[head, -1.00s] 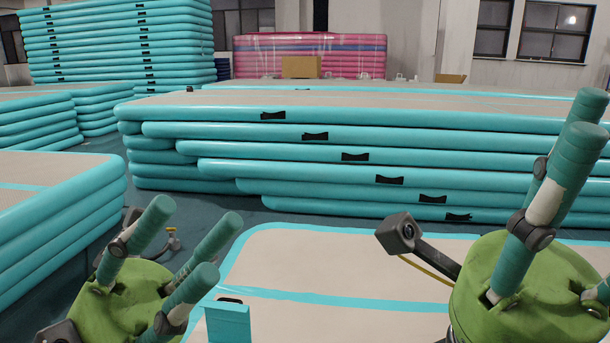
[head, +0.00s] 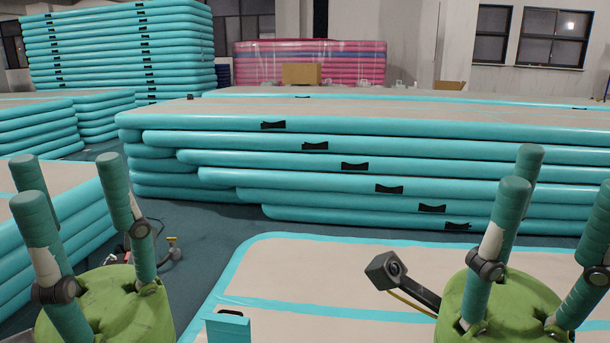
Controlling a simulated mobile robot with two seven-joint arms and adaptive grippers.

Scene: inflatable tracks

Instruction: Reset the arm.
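My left gripper (head: 68,178) is at the lower left, with a green body and several teal-wrapped fingers pointing up. Its fingers stand well apart with nothing between them, so it is open and empty. My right gripper (head: 562,180) is at the lower right, also green with teal fingers. Its fingers point up and are spread, with nothing held; its right side is cut off by the picture edge. A small dark camera on a bracket sticks out to the left of my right gripper. Both grippers are in front of the inflatable tracks and appear to touch nothing.
A beige track with teal borders (head: 300,272) lies low in front of me. A wide stack of teal tracks (head: 330,137) stands beyond it. Another stack (head: 85,225) is behind my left gripper. A small red device (head: 150,252) sits on the dark floor between them.

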